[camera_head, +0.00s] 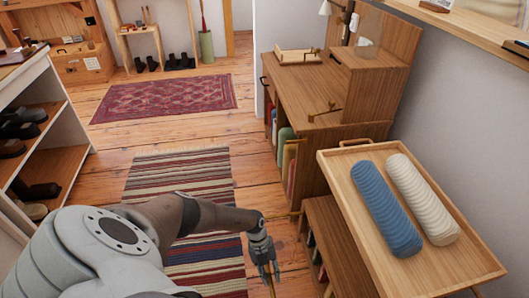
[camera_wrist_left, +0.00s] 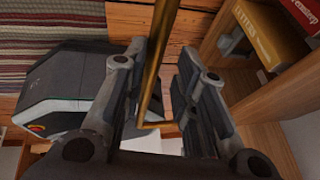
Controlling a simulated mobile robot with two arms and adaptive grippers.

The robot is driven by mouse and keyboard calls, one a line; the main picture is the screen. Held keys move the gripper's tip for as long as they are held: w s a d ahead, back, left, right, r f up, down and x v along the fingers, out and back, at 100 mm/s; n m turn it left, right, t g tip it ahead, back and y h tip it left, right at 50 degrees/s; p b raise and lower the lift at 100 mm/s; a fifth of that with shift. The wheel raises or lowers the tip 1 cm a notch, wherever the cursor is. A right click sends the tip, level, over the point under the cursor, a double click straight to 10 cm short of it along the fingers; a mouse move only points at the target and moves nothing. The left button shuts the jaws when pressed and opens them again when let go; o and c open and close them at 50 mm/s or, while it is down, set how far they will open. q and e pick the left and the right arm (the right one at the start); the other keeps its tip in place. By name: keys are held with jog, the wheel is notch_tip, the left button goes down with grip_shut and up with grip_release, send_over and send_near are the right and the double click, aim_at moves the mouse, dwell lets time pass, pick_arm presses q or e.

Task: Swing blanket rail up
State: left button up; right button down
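The blanket rail (camera_wrist_left: 153,62) is a thin brass rod. In the left wrist view it runs from the top edge down between my left gripper's fingers and ends in a short bend to the right. In the head view the brass rail (camera_head: 284,215) juts left from the wooden unit, and part of it is hidden by my left gripper (camera_head: 268,270). In the left wrist view my left gripper (camera_wrist_left: 158,95) is open, with its fingers on either side of the rod. A gap shows on the right side; contact on the left cannot be told. My right gripper is not in view.
A wooden tray (camera_head: 341,196) with a blue and a cream rolled blanket tops the low shelf unit (camera_head: 318,215). A desk (camera_head: 296,92) stands behind it. A striped rug (camera_head: 180,165) lies on the floor; a shoe shelf (camera_head: 62,165) is at left.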

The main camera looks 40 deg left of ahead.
pick_arm(q)
jog(key=v, duration=0.9)
jog(key=shift+a+r, duration=0.15)
jog(key=shift+r, duration=0.1)
